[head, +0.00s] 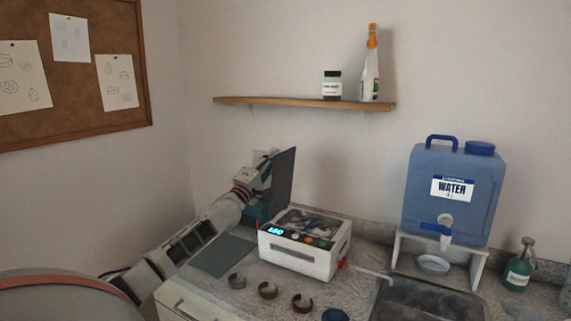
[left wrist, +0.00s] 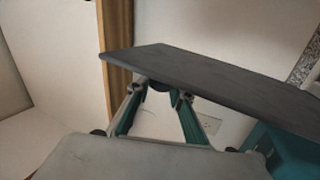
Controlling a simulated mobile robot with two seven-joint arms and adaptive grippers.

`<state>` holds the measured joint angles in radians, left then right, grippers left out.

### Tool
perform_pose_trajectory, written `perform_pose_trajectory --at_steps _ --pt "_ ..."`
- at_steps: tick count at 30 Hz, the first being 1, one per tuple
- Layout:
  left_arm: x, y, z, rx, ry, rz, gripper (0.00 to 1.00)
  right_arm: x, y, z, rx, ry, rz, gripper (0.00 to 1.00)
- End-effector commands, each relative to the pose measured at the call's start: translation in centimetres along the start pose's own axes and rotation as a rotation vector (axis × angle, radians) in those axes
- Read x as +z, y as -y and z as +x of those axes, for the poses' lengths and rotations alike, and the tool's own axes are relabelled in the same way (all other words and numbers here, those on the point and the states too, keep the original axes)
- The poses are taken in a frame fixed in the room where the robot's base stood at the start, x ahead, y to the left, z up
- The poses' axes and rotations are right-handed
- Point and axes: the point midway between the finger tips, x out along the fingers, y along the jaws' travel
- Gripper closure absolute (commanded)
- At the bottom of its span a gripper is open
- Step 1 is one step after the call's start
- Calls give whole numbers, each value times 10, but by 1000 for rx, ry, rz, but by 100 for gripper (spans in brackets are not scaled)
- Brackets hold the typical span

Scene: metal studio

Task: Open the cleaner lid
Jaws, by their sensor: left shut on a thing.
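The white cleaner (head: 299,259) with a lit blue display stands on the counter in the head view. Its inside is open to view and holds some items that are too small to make out. Its dark grey lid (head: 283,182) stands nearly upright at the left side of the box. The lid also spans the left wrist view (left wrist: 215,80) as a tilted slab. My left gripper (head: 269,160) is at the upper part of the lid, on its left side. In the left wrist view its two fingers (left wrist: 164,88) meet at the lid's edge, shut on it. My right gripper is not in view.
A grey mat (head: 223,255) lies left of the cleaner. Several cuff-like rings, including a brown one (head: 267,290), lie in front. A sink (head: 430,300), a blue water jug (head: 453,200) on a stand and a green bottle (head: 519,265) are at right. A shelf (head: 290,102) hangs above.

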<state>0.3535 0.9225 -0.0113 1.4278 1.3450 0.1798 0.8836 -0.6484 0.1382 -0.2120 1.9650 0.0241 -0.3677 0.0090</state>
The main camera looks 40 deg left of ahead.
Motion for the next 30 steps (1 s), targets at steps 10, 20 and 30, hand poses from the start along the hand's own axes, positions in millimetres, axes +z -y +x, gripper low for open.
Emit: perform_pose_trajectory --at_steps 10,20,30 --pt "-34 9 -4 2 -71 -168 100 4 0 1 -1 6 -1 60" --pt "-43 13 -6 2 -89 -214 100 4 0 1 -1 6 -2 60" --pt "-43 13 -6 2 -89 -213 76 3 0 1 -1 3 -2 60"
